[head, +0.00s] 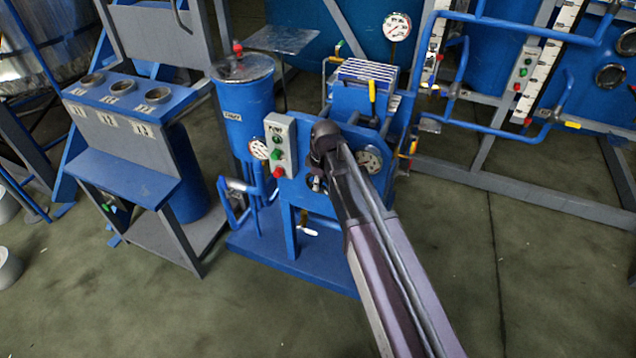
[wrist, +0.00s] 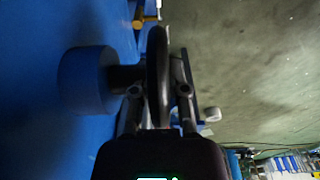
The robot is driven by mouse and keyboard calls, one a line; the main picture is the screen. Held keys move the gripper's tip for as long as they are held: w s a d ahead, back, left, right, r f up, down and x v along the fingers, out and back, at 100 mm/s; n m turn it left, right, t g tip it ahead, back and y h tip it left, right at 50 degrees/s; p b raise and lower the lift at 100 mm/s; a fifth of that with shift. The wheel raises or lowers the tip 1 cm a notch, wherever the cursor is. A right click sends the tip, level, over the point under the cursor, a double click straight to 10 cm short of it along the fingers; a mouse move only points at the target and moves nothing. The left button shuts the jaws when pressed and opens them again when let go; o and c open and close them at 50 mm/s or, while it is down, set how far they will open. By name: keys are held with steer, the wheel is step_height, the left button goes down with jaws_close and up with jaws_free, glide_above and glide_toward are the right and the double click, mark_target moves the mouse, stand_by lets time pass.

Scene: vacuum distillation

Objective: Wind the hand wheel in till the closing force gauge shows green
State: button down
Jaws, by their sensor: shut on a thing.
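The hand wheel (wrist: 157,60) shows edge-on in the wrist view as a dark rim. A dark shaft joins it to a blue cylinder (wrist: 85,80) on the left. My gripper (wrist: 158,92) is shut on the wheel, with one finger on each side of the rim. In the head view my arm covers most of the wheel and my gripper at the front of the blue press frame (head: 345,103).
A grey button box (head: 280,145) and another gauge (head: 258,149) stand left of my arm, beside a blue tank (head: 247,115). A blue bench with cups (head: 130,120) stands further left. Blue pipes (head: 520,125) run on the right. The front floor is clear.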

steer(key=shift+t+y, duration=0.3)
steer(key=shift+y, duration=0.4)
steer(key=c, duration=0.6)
jaws_free()
steer(key=shift+c, duration=0.2)
steer(key=shift+a+h, duration=0.1)
steer(key=shift+h, duration=0.3)
steer(key=shift+w+g+h, duration=0.15)
steer(key=shift+g+h, duration=0.35)
steer(key=shift+h, duration=0.3)
step_height(320, 180, up, 2)
steer(key=p, duration=0.2)
steer(key=shift+r+p, duration=0.25)
steer(key=shift+p, duration=0.15)
step_height(320, 180, up, 13)
steer(key=p, duration=1.2)
steer(key=shift+p, duration=0.4)
